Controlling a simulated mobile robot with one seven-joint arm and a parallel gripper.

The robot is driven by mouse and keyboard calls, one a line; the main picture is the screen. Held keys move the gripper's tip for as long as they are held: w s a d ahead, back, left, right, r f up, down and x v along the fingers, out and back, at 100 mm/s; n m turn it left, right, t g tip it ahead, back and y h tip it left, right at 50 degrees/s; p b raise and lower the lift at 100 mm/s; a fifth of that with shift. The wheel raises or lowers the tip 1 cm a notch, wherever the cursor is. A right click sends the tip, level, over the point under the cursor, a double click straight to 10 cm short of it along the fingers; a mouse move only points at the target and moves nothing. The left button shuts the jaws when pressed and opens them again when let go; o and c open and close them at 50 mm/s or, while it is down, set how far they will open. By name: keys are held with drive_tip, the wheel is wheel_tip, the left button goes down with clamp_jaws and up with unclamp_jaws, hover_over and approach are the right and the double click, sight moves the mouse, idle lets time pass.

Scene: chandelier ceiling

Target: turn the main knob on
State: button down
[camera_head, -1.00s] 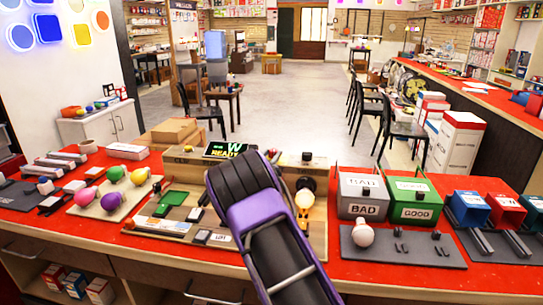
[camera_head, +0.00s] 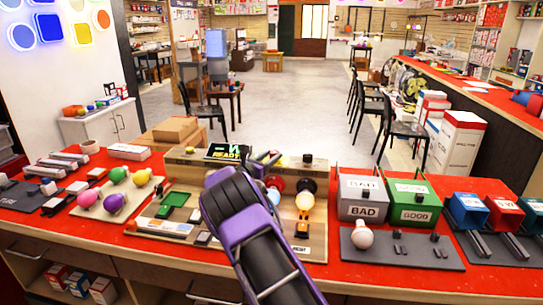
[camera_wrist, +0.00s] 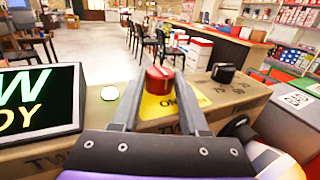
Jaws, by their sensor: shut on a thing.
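The red main knob (camera_wrist: 158,78) sits on a yellow plate (camera_wrist: 166,105) marked "ON" on top of the wooden test box. In the wrist view my gripper (camera_wrist: 160,75) has one finger on each side of the knob and is shut on it. In the head view my gripper (camera_head: 266,157) is at the top of the box (camera_head: 185,158), right of the "READY" screen (camera_head: 227,152). The knob cannot be made out there, as the gripper covers it. The screen also shows in the wrist view (camera_wrist: 38,100).
A black knob (camera_wrist: 223,72) stands right of the red one. Bulbs in sockets (camera_head: 304,200) are on the box's front. Grey "BAD" (camera_head: 362,198) and green "GOOD" (camera_head: 414,201) bins stand to the right. Coloured bulbs (camera_head: 115,202) lie at left.

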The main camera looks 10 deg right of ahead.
drive_tip(key=shift+c, duration=2.1)
unclamp_jaws()
drive_tip(key=shift+a, duration=0.15)
drive_tip(key=v, duration=1.7)
drive_tip(key=shift+p, duration=0.4)
drive_tip(key=shift+s, duration=0.15)
